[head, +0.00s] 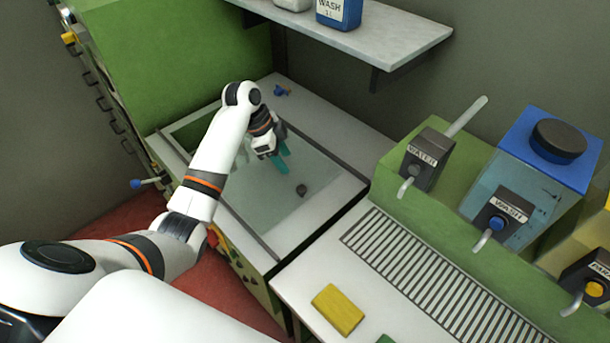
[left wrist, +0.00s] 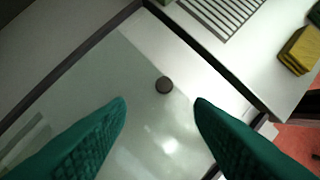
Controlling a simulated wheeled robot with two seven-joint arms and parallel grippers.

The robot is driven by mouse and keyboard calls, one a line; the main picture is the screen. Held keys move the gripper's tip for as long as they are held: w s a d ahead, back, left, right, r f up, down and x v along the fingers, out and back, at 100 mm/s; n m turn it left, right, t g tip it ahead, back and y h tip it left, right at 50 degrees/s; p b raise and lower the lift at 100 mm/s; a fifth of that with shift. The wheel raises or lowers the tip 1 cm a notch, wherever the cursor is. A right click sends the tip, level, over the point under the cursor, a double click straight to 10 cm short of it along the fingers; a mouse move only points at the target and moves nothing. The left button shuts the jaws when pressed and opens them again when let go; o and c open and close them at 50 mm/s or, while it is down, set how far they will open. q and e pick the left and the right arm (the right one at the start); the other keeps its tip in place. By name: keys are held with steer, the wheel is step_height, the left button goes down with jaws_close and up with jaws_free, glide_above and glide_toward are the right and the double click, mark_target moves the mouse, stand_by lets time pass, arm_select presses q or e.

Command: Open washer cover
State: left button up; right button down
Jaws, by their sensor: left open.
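The washer cover (head: 315,168) is a pale glass-like pane lying flat on the top of the washer (head: 350,190). It also fills much of the left wrist view (left wrist: 130,145). A small dark round knob (head: 301,190) stands on the pane and shows in the left wrist view (left wrist: 164,84). My left gripper (head: 283,166) has teal fingers and is open and empty above the pane, apart from the knob. In the left wrist view, the knob appears just beyond the gap between the fingertips (left wrist: 160,102). My right gripper is not in view.
A grey shelf (head: 350,40) with a blue wash bottle (head: 338,12) overhangs the back. To the right are a slatted drain (head: 430,275), a yellow sponge (head: 338,310), and taps labelled WATER (head: 425,160) and WASH (head: 500,215). A green cabinet (head: 180,60) stands at the left.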

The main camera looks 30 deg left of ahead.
mark_target(301, 188)
arm_select(q)
steer(key=x, duration=0.3)
steer(key=p+x, duration=0.1)
steer(key=x, duration=0.6)
steer(key=shift+s+d, duration=0.15)
steer(key=shift+s, duration=0.1)
steer(key=shift+d+f, duration=0.1)
steer(key=shift+f, duration=0.2)
steer(key=shift+d+f+p, duration=0.1)
steer(key=shift+f+p, duration=0.15)
steer(key=shift+p, duration=0.05)
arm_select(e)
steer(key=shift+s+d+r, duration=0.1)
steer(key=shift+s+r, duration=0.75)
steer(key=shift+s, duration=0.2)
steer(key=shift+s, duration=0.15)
arm_select(q)
steer(key=shift+w, duration=0.1)
steer(key=shift+c, duration=0.8)
jaws_close()
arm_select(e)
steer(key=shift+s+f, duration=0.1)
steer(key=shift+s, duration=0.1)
